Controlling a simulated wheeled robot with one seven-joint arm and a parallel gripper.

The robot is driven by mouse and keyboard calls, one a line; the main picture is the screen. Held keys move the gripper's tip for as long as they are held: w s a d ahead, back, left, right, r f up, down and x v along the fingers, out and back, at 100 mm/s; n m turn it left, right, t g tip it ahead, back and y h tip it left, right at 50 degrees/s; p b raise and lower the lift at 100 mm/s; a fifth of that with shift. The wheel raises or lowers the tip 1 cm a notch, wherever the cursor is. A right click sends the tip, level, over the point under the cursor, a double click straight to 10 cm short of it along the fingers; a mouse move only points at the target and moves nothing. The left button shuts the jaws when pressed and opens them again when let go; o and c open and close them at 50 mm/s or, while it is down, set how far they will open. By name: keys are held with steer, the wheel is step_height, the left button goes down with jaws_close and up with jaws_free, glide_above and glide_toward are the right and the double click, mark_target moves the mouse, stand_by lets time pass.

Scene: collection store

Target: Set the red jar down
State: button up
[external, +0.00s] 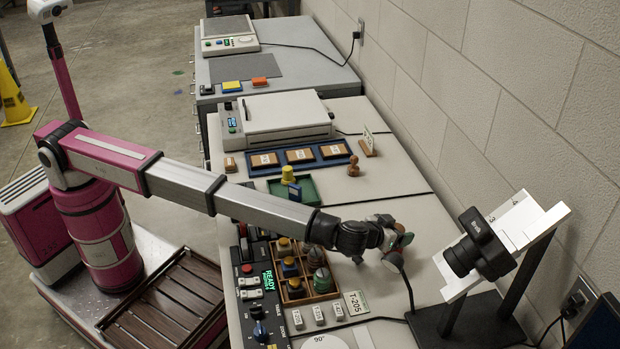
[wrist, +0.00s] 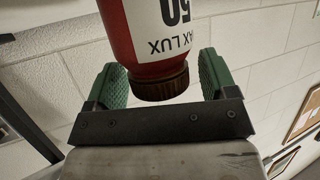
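The red jar (wrist: 147,62) has a white label and a brown lid (wrist: 160,88). In the wrist view it shows large between the two green finger pads of my gripper (wrist: 162,78), lid towards the palm, label text upside down. The left pad meets or is partly behind the jar; a strip of wall shows between the jar and the right pad. In the external view my gripper (external: 396,238) is over the table beside the camera stand, its fingers apart. The jar is small and partly hidden there, and I cannot tell whether its base touches the table.
A black camera (external: 479,246) on a tilted white stand is just right of my gripper, with a cable running close by. A wooden divided tray (external: 306,290) with small jars and a T-205 card (external: 357,302) are in front. Bare tabletop (external: 385,185) lies behind.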

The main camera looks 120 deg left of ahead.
steer(key=shift+r, duration=0.1)
steer(key=shift+d+r, duration=0.1)
steer(key=v, duration=0.7)
steer(key=shift+s+d+r, duration=0.1)
steer(key=shift+s+r, duration=0.05)
